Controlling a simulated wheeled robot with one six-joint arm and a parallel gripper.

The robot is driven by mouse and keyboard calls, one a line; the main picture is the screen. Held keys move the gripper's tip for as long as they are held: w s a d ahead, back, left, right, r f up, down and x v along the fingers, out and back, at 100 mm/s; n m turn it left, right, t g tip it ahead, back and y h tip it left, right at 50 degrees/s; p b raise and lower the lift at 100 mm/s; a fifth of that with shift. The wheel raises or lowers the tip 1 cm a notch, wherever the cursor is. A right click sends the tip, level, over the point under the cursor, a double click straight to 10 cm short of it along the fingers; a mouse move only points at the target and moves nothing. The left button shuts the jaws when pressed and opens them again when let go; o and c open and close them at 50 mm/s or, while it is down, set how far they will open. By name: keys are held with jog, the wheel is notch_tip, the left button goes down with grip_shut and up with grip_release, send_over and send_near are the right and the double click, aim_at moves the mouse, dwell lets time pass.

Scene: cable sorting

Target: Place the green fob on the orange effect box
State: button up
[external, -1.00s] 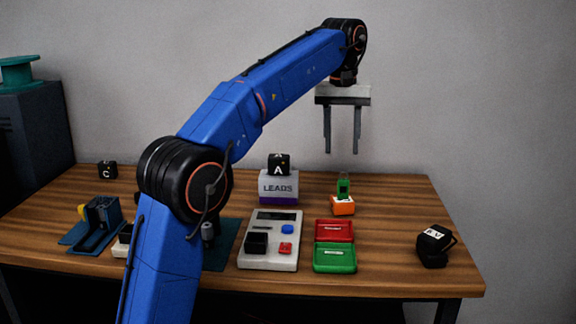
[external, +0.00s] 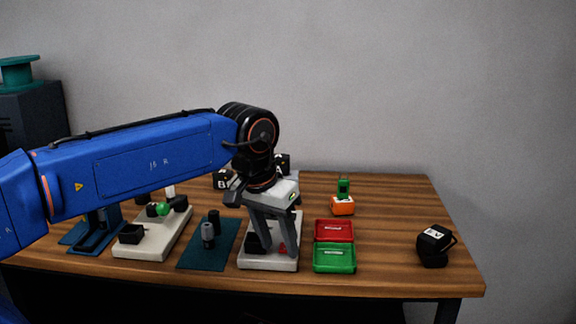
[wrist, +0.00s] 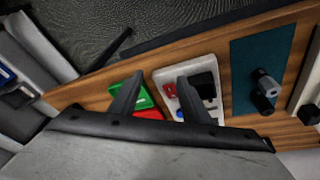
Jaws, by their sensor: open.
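The green fob (external: 343,188) stands upright on top of the orange effect box (external: 342,206), in the back right part of the table in the external view. It has a dark face. My gripper (external: 279,252) is open and points down over the pale panel, to the left of and nearer than the orange box, apart from it. The fob and the orange box are not visible in the wrist view.
The pale panel (external: 256,265) has a black block and a red button. A red tray (external: 322,232) and a green tray (external: 320,264) lie right of it. A dark teal mat (external: 196,257) lies left. The right back is clear.

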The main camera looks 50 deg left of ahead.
jog(key=s+d+f+m+t, duration=0.1)
jog(key=s+d+f+m, duration=0.1)
jog(key=s+f, duration=1.5)
notch_tip(320, 180, down, 2)
jog(key=shift+d+m+t, duration=0.3)
jog(key=shift+d+m, duration=0.05)
jog(key=shift+m, duration=0.15)
